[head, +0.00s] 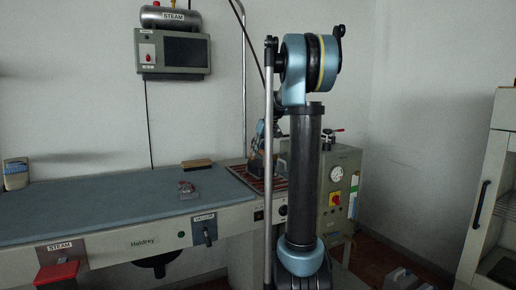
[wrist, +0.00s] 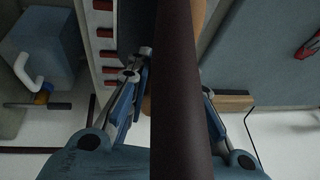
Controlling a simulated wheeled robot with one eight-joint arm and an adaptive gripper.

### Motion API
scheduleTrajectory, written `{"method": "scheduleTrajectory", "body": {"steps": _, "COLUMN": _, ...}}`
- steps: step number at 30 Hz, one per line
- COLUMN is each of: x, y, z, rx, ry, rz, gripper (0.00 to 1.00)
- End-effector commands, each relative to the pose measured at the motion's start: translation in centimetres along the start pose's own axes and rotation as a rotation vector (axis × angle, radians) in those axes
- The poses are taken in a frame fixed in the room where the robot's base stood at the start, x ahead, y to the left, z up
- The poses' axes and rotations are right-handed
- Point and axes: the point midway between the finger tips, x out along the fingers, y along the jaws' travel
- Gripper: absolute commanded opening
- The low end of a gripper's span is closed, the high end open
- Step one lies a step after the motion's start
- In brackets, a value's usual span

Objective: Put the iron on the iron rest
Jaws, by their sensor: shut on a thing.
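The iron shows mostly as a tan part (wrist: 198,14) behind a dark bar that runs down the middle of the wrist view; a dark grey body edge shows left of the bar. My gripper (wrist: 172,88) is shut on the iron, one finger on each side of the bar. In the head view my gripper (head: 265,132) and the iron are largely hidden by my arm, over the right end of the table. The iron rest (head: 243,177), a plate with red strips, lies there; it also shows in the wrist view (wrist: 104,58). Whether iron and rest touch is unclear.
The blue-grey table top (head: 100,203) is mostly clear. A small red and grey object (head: 187,190) and a wooden-topped block (head: 197,164) are on it. A grey machine with a gauge (head: 338,188) stands just right of the rest.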

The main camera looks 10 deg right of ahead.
Motion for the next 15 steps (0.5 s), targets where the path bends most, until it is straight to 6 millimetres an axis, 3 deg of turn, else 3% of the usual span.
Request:
{"method": "scheduleTrajectory", "body": {"steps": 8, "x": 0.42, "y": 0.05, "z": 0.14, "rx": 0.000, "ry": 0.001, "rz": -0.001, "gripper": 0.00}}
{"method": "scheduleTrajectory", "body": {"steps": 9, "x": 0.53, "y": 0.11, "z": 0.15, "rx": 0.000, "ry": 0.000, "rz": 0.000, "gripper": 0.28}}
{"method": "scheduleTrajectory", "body": {"steps": 11, "x": 0.53, "y": 0.10, "z": 0.15, "rx": -0.001, "ry": 0.000, "rz": 0.000, "gripper": 0.41}}
{"method": "scheduleTrajectory", "body": {"steps": 15, "x": 0.52, "y": 0.05, "z": 0.15, "rx": -0.001, "ry": 0.000, "rz": 0.000, "gripper": 0.41}}
